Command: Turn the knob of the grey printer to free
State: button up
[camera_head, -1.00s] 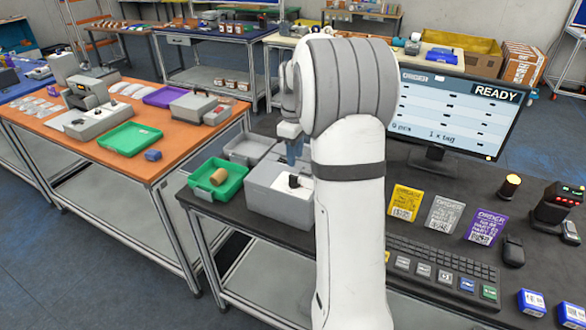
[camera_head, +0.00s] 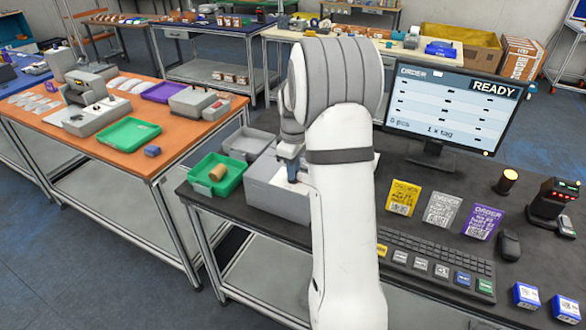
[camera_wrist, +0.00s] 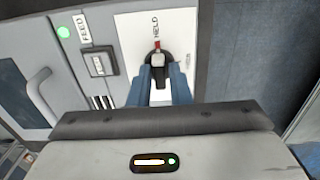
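The grey printer (camera_head: 275,200) stands on the dark table, left of my arm. In the wrist view its white panel (camera_wrist: 205,25) carries a dark knob (camera_wrist: 158,68). The knob's red mark points up to the word HELD. A smaller label, partly unreadable, is at the panel's right. My gripper (camera_wrist: 158,78) is open, with one blue finger on each side of the knob. I cannot tell whether the fingers touch it. In the head view my gripper (camera_head: 290,172) is low over the printer's top, and the knob is hidden.
The printer also has a green FEED light (camera_wrist: 63,32) and a dark switch (camera_wrist: 99,63). A green tray (camera_head: 217,177) with a brown roll (camera_head: 218,172) and a grey tray (camera_head: 246,142) stand beside the printer. A monitor (camera_head: 450,105) reads READY; order cards and a keyboard (camera_head: 437,265) lie to the right.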

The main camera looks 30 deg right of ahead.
grip_shut()
jog(key=shift+m, duration=0.3)
jog(key=m+b, duration=0.1)
jog(key=m, duration=0.2)
jog(key=shift+f, duration=0.1)
jog(key=m+b, duration=0.1)
jog(key=m, duration=0.4)
jog(key=m+b, duration=0.1)
jog(key=m, duration=0.8)
jog(key=shift+b, duration=0.4)
jog(key=shift+m, duration=0.3)
